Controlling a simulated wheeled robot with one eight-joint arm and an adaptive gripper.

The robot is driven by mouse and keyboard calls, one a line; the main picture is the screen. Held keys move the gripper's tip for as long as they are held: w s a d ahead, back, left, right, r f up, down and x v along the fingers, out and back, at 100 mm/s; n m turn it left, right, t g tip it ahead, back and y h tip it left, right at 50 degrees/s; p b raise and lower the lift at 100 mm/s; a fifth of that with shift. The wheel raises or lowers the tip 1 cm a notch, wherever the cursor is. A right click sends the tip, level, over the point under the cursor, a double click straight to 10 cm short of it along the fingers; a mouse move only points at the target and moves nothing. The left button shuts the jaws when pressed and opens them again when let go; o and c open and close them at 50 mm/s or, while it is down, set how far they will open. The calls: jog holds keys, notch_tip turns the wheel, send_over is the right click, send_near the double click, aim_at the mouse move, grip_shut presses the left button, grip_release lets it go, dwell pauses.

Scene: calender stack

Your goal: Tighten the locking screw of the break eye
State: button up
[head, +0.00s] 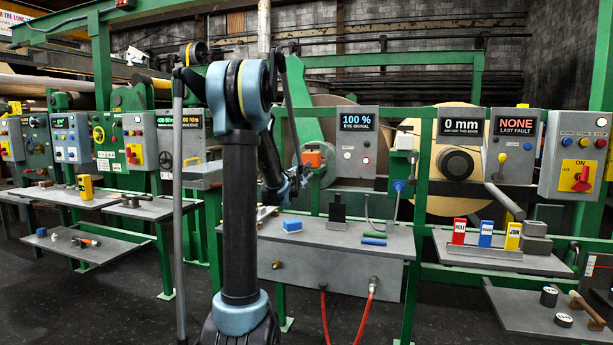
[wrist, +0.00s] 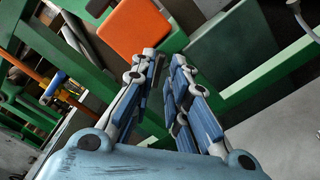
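An orange box, likely one of the break eye heads (head: 312,160), sits on the green frame left of the "100 % EYE SIGNAL" display (head: 358,125). A white-topped unit (head: 404,141), perhaps the other head, stands right of the display, with a blue fitting (head: 399,186) below it. My gripper (head: 297,182) is just below and left of the orange box. In the wrist view my gripper (wrist: 165,58) is open, with a gap between its fingers and nothing between them. The orange face (wrist: 133,27) shows just beyond the fingertips. I cannot make out a locking screw.
A grey bench (head: 335,233) below holds a blue block (head: 292,226), a black holder (head: 338,208) and small cylinders. Green frame bars (wrist: 265,75) cross close beyond my fingers. A "0 mm" panel (head: 460,121) and red, blue and yellow blocks stand to the right.

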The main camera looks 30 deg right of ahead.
jog(key=shift+x, duration=2.25)
jog(key=shift+c, duration=0.6)
grip_shut()
